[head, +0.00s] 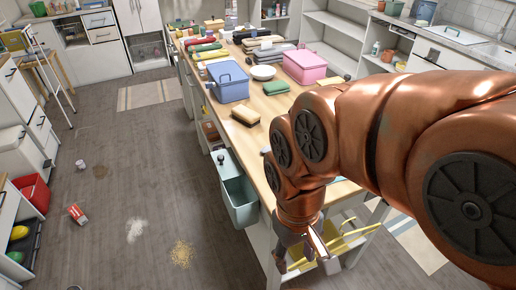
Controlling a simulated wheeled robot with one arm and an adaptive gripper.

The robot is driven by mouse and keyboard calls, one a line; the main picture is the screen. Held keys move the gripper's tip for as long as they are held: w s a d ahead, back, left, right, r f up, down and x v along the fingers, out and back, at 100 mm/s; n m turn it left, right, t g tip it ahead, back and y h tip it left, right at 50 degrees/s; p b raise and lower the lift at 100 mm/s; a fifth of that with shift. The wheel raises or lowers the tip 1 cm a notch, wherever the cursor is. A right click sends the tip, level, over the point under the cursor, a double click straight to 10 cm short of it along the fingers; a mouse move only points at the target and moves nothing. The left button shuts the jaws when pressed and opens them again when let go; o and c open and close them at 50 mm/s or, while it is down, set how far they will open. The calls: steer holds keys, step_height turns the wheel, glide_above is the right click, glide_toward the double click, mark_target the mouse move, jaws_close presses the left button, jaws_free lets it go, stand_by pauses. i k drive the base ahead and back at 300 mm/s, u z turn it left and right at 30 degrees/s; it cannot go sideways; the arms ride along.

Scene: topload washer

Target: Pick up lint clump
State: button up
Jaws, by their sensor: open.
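I cannot make out a clear lint clump. A pale, whitish patch (136,229) lies on the floor at the lower left; whether it is lint or spilled powder I cannot tell. My gripper (304,262) is at the lower centre right, pointing down beside the near end of the long worktable (258,165). It is open, and I see nothing between its fingers. My copper-coloured arm covers the near right part of the table and whatever lies behind it.
A yellowish granular patch (181,253), a red-and-white box (77,213) and a small can (81,165) are on the floor. A grey-green bin (240,203) hangs on the table's side. A yellow rack (345,245) is near my gripper. The central floor is mostly clear.

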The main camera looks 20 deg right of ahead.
mark_target(267, 148)
steer(key=u, duration=2.8)
steer(key=k, duration=1)
steer(key=z, duration=1.4)
